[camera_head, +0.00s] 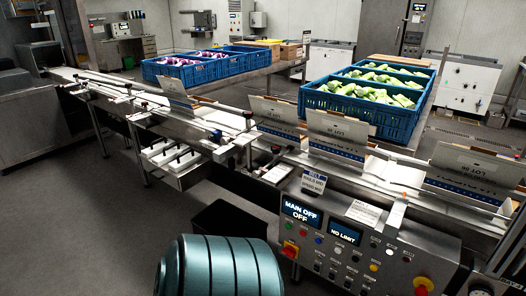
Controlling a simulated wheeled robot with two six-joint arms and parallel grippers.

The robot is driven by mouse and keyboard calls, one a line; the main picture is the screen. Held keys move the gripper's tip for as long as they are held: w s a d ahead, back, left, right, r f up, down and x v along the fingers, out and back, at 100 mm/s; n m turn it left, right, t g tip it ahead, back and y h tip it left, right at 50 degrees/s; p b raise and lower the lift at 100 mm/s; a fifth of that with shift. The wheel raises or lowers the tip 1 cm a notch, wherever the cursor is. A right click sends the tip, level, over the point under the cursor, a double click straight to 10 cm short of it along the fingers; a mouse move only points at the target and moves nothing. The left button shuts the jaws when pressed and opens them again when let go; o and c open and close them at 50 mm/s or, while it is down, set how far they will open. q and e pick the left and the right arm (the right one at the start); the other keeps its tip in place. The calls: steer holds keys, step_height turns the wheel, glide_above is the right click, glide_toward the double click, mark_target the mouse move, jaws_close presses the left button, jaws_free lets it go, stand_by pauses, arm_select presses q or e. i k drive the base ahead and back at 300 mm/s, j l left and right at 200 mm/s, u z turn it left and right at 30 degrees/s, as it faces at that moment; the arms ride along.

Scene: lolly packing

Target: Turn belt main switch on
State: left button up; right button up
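The belt control panel (370,250) is a grey metal box at the lower right, below the conveyor. Its left display (301,213) reads "MAIN OFF" and "OFF". A second display (345,233) reads "NO LIMIT". Small coloured buttons and black knobs cover the panel. A large red button on yellow (423,284) is at its lower right. Neither of my grippers is in view.
The conveyor (215,115) runs from the back left to the front right, with several open cartons (340,135) on it. Blue crates of purple-wrapped (190,72) and green-wrapped (362,112) pieces stand behind it. Grey floor (80,225) is clear at the left.

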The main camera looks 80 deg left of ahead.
mark_target(289, 251)
steer(key=u, duration=2)
